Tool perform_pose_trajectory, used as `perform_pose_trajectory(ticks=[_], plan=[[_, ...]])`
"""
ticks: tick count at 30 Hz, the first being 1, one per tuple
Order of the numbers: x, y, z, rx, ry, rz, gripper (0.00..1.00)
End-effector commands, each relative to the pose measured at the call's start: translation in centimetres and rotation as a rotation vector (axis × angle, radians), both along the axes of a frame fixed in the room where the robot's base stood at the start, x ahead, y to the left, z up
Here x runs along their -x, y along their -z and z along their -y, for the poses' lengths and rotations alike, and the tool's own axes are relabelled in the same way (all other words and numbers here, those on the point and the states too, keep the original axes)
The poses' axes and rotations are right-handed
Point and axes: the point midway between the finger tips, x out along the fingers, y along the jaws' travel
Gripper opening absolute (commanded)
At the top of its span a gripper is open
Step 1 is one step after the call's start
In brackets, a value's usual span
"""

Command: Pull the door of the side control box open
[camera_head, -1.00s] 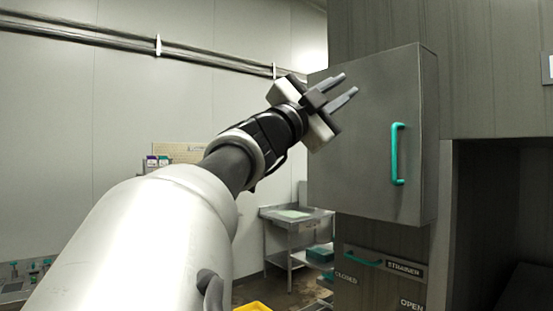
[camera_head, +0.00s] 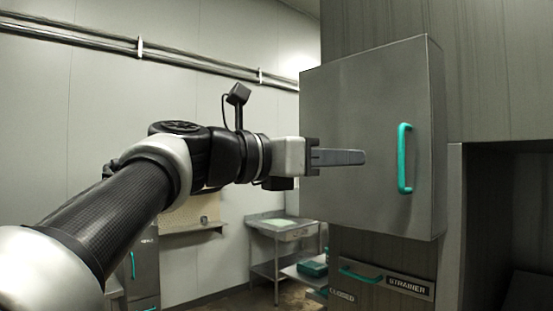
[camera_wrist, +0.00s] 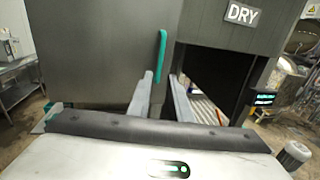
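The side control box (camera_head: 350,120) is a grey metal box on the machine's wall, and its door is shut. A vertical teal handle (camera_head: 404,158) stands near the door's right edge; it also shows in the wrist view (camera_wrist: 162,55). My gripper (camera_head: 364,157) is left of the handle in the head view, level with it and apart from it. In the wrist view my two fingers (camera_wrist: 164,78) are spread with nothing between them. The handle appears beyond the left fingertip, partly hidden by it. The head view shows the fingers nearly edge-on.
Below the box is a horizontal teal handle (camera_head: 360,275) beside a STRAINER label (camera_head: 409,287). A dark opening (camera_head: 505,220) lies right of the box. A metal table (camera_head: 282,229) stands behind at the back wall. Pipes (camera_head: 140,46) run along that wall.

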Motion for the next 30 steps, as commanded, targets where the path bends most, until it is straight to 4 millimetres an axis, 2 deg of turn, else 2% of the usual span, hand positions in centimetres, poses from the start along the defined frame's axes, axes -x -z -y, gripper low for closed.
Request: perform_pose_trajectory(ticks=[18, 24, 30], plan=[[-5.6, -0.2, 11.7, 0.002, 0.007, -0.002, 0.18], [-6.8, -0.1, 13.9, 0.004, 0.004, -0.004, 0.18], [-7.2, -0.1, 14.5, 0.004, 0.002, -0.003, 0.18]])
